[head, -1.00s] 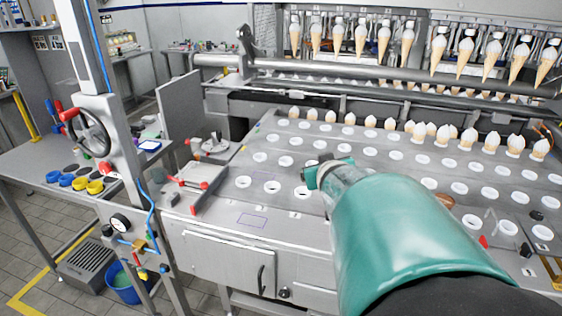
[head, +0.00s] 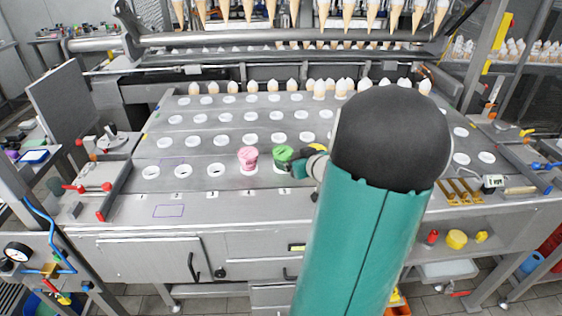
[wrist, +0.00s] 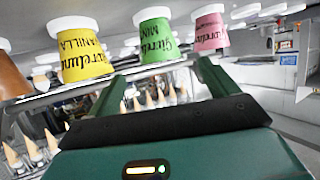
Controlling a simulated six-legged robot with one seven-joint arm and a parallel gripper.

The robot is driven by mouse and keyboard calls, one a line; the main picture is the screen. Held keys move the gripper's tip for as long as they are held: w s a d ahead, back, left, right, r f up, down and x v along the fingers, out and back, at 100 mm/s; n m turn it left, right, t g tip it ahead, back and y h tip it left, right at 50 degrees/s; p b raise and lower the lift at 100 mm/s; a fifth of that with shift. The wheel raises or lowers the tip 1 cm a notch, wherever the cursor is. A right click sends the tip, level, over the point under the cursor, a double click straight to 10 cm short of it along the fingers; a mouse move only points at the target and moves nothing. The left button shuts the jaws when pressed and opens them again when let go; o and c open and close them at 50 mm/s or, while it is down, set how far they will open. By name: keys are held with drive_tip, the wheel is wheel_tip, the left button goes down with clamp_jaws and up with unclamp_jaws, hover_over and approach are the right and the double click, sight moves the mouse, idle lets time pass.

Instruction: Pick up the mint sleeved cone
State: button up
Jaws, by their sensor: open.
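The mint sleeved cone (head: 282,154) has a green sleeve and stands in a white ring on the grey worktop, in the front part of the hole grid. In the wrist view its green lettered sleeve (wrist: 160,46) appears upside down, near the top centre. My gripper (wrist: 163,72) is open, its two fingers pointing toward the green sleeve, which shows between and beyond them. Nothing is between the fingers. In the head view my gripper (head: 299,168) is just right of the green sleeve, partly hidden by my arm; I cannot tell whether it touches.
A pink sleeved cone (head: 248,157) stands close left of the green one. A yellow sleeved cone (wrist: 87,50) is on the other side, with a brown one (wrist: 12,78) beyond. White-topped cones (head: 250,87) line the back of the worktop. Empty rings (head: 192,141) lie left.

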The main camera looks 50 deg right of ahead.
sight(285, 154)
drive_tip(key=x, duration=0.8)
drive_tip(key=shift+w+d+f, duration=0.1)
drive_tip(key=shift+w+d, duration=0.05)
drive_tip(key=shift+w, duration=0.15)
drive_tip(key=c, duration=1.1)
drive_tip(key=shift+o, duration=0.2)
